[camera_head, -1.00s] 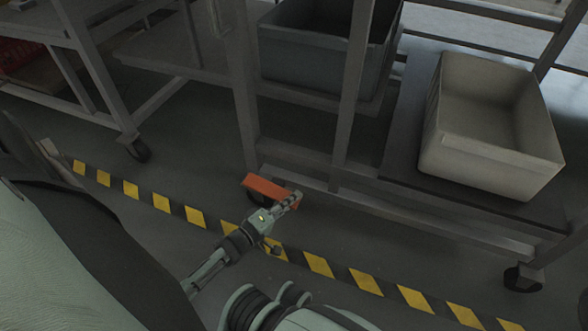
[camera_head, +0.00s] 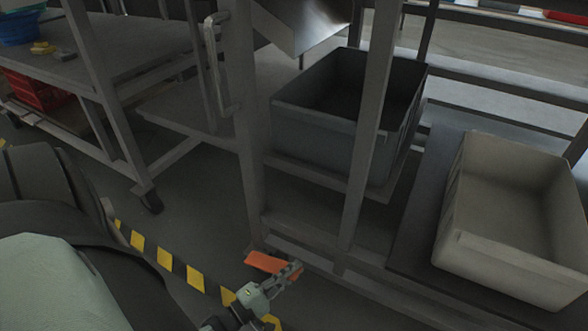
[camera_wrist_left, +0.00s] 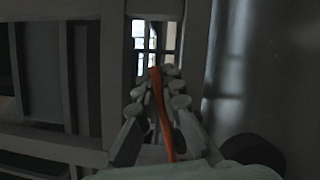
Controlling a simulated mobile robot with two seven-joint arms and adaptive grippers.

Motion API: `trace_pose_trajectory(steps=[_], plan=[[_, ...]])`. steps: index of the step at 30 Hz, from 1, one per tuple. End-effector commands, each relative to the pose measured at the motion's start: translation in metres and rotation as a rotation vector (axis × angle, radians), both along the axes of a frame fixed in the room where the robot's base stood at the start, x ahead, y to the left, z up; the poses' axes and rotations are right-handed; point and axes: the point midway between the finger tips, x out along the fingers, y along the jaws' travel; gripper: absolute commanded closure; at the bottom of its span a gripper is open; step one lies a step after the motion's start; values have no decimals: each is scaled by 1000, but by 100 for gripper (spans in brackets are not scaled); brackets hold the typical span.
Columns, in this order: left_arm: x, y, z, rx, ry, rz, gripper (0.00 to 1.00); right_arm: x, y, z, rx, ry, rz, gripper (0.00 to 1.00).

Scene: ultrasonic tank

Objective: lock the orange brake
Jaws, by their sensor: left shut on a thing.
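The orange brake (camera_head: 268,263) is a flat orange bar low at the foot of the grey metal rack's post, close to the floor, at the bottom centre of the head view. My left gripper (camera_head: 292,270) is at its right end. In the left wrist view the brake shows as a thin, edge-on orange strip (camera_wrist_left: 157,90) between the fingers of my left gripper (camera_wrist_left: 160,80), which are closed on it. The caster at the brake is hidden in the head view. My right gripper is out of view.
The grey rack (camera_head: 250,150) holds a dark grey bin (camera_head: 310,125) and a pale bin (camera_head: 500,265). A work table (camera_head: 120,55) stands at the left. Yellow-black floor tape (camera_head: 165,258) runs in front of the rack. Rack posts and lower rails surround the brake closely.

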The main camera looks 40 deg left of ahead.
Motion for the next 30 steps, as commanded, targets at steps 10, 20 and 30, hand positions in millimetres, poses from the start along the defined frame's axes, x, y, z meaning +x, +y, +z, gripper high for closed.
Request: trace_pose_trajectory(steps=[10, 20, 30], plan=[[-2, 1, 1, -12, -2, 0, 100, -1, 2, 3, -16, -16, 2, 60], [-1, 1, 1, -12, -3, 0, 72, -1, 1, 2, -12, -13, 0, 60], [-10, 2, -1, -10, -1, 0, 72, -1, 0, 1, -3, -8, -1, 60]])
